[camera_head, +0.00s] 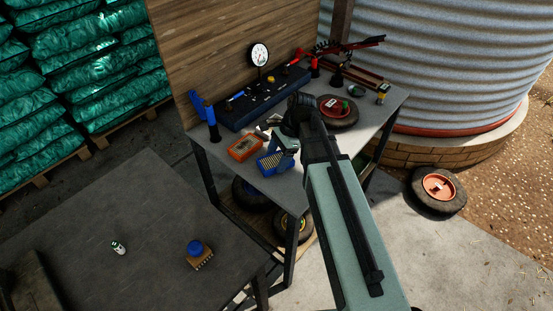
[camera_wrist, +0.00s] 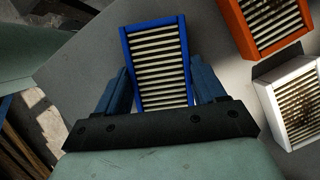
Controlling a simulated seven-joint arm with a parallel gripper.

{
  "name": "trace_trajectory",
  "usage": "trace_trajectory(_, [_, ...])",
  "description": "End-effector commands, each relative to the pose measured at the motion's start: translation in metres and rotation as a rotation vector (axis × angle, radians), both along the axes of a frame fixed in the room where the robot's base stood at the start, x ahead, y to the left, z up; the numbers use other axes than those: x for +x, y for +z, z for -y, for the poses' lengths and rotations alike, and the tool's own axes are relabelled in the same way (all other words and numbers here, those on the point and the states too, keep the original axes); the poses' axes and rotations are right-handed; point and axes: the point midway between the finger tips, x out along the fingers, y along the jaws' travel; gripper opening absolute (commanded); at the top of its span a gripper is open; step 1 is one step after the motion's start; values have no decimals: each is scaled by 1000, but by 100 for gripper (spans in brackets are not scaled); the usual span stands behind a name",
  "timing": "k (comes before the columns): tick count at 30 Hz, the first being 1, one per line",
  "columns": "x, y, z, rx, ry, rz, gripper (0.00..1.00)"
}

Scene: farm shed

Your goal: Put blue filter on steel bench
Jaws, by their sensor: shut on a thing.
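The blue filter (camera_wrist: 155,65) is a blue frame with pale pleats. My gripper (camera_wrist: 160,92) is shut on it, one finger on each side. In the head view the filter (camera_head: 273,162) is at the front edge of the grey-topped bench (camera_head: 290,190), beside the orange filter (camera_head: 244,148). I cannot tell whether it touches the bench top. My gripper (camera_head: 285,145) is partly hidden by my arm there. A second dark grey table (camera_head: 140,215) stands at front left. The pictures do not settle which of the two is the steel bench.
A white filter (camera_wrist: 292,100) lies close to the orange one. A blue tool tray (camera_head: 262,98), dial gauge (camera_head: 260,54) and wheel (camera_head: 338,112) crowd the back bench. The dark table holds a small can (camera_head: 118,248) and a blue-topped brush (camera_head: 198,253), otherwise clear.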

Motion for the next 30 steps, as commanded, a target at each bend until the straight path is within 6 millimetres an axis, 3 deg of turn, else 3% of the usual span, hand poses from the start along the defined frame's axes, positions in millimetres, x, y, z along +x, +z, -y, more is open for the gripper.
trace_trajectory(18, [1, 80, -1, 3, 1, 2, 33])
trace_trajectory(30, [0, 96, -1, 2, 1, 0, 33])
